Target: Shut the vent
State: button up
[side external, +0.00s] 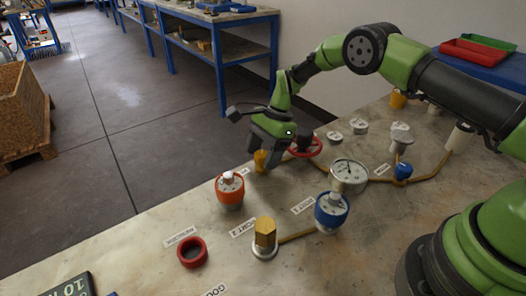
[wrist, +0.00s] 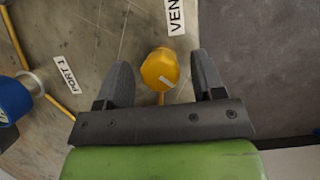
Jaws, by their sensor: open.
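The vent knob (wrist: 158,66) is yellow and rounded, with a short pale mark on its face. In the wrist view it lies between the two dark fingers of my gripper (wrist: 161,60), with a gap on each side. A white label (wrist: 175,16) reading "VEN", cut off by the frame edge, is beside it. In the side view the yellow vent knob (side external: 260,159) shows just below my gripper (side external: 268,148), whose fingers partly hide it. My gripper is open, points down and holds nothing. How far the fingers reach down beside the knob is unclear.
A red handwheel (side external: 305,146) stands close to the right of my gripper. A gauge (side external: 348,175), an orange-red dial vessel (side external: 229,190), a blue dial vessel (side external: 331,212) and a brass hex fitting (side external: 265,234) stand nearby. The bench edge lies close on the vent's far side.

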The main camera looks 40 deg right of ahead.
jog(key=c, duration=0.9)
jog(key=shift+w+n+g, duration=0.1)
jog(key=shift+n+g, duration=0.8)
jog(key=shift+n, duration=1.3)
jog(key=o, duration=0.9)
jog(key=v, duration=0.7)
jog(key=shift+r, duration=0.35)
